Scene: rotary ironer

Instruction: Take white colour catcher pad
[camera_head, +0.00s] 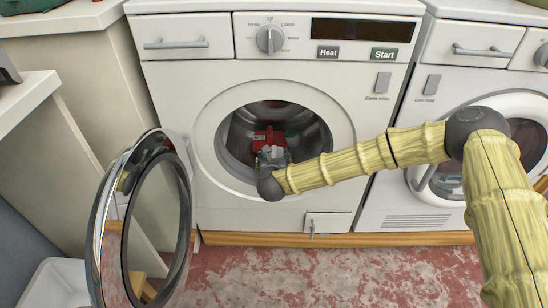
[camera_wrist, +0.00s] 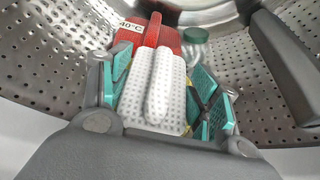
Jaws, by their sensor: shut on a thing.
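The white colour catcher pad (camera_wrist: 152,95) is a white dotted slab with a raised ridge along its middle. It lies between the teal-padded fingers of my gripper (camera_wrist: 165,100) in the wrist view, and the gripper is shut on it. In the head view my gripper (camera_head: 272,158) reaches through the round door opening into the drum, and the pad cannot be made out clearly there.
A red item (camera_wrist: 160,35) labelled 40°C and a green-capped jar (camera_wrist: 196,42) sit behind the pad in the perforated metal drum (camera_wrist: 270,80). The round door (camera_head: 103,225) stands open at the left. A second machine (camera_head: 445,200) is at the right.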

